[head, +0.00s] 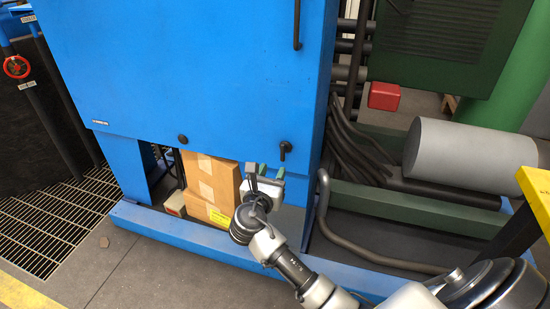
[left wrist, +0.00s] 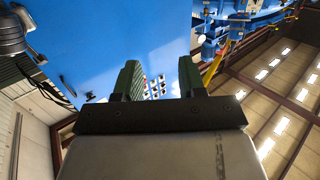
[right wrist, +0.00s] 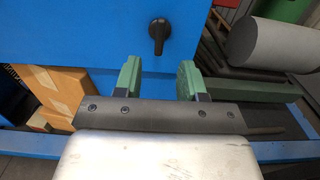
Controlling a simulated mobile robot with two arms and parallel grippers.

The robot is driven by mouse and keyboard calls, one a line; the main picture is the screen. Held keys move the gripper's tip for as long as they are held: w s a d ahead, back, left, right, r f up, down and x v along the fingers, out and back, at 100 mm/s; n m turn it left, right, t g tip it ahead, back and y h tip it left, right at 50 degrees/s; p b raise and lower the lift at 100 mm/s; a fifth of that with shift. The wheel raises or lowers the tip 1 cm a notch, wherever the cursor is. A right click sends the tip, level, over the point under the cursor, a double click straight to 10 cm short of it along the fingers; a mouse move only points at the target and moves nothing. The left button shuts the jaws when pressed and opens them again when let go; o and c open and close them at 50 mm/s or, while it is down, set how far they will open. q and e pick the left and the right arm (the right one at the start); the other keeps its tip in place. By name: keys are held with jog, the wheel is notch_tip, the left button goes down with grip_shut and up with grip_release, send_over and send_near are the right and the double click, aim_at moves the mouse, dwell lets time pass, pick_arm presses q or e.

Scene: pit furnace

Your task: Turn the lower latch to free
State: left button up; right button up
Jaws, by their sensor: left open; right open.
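The lower latch (head: 285,148) is a small black turning handle near the bottom right of the blue cabinet door (head: 200,75). In the right wrist view the latch (right wrist: 159,35) hangs with its lever pointing down, ahead of the fingers. My right gripper (head: 271,171) is open and empty, just below the latch and apart from it. Its green fingers (right wrist: 159,82) stand to either side of the latch's line. My left gripper (left wrist: 158,78) is open and empty in its wrist view, facing a blue surface with several buttons. It does not show in the head view.
A round black knob (head: 183,139) sits left on the door's bottom edge, and a long dark handle (head: 297,25) is higher up. Cardboard boxes (head: 208,180) stand under the cabinet. A grey cylinder (head: 455,160) and dark hoses (head: 355,150) lie to the right. A blue base rail (head: 190,233) runs along the floor.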

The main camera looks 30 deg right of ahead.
aim_at(282, 153)
jog(key=b+x, duration=0.2)
jog(key=x, duration=0.6)
jog(key=shift+w+d+f, duration=0.15)
jog(key=shift+w+d, duration=0.05)
jog(key=shift+d, duration=0.05)
pick_arm(q)
notch_tip(282, 153, up, 8)
jog(key=s+d+t+h, duration=0.1)
jog(key=s+t+h, duration=0.1)
jog(key=t, duration=0.6)
jog(key=shift+h+b, duration=0.3)
jog(key=shift+b, duration=0.1)
pick_arm(e)
jog(key=shift+w+d, duration=0.45)
jog(key=shift+d, duration=0.05)
pick_arm(q)
jog(key=shift+s+r, duration=0.1)
pick_arm(e)
grip_shut()
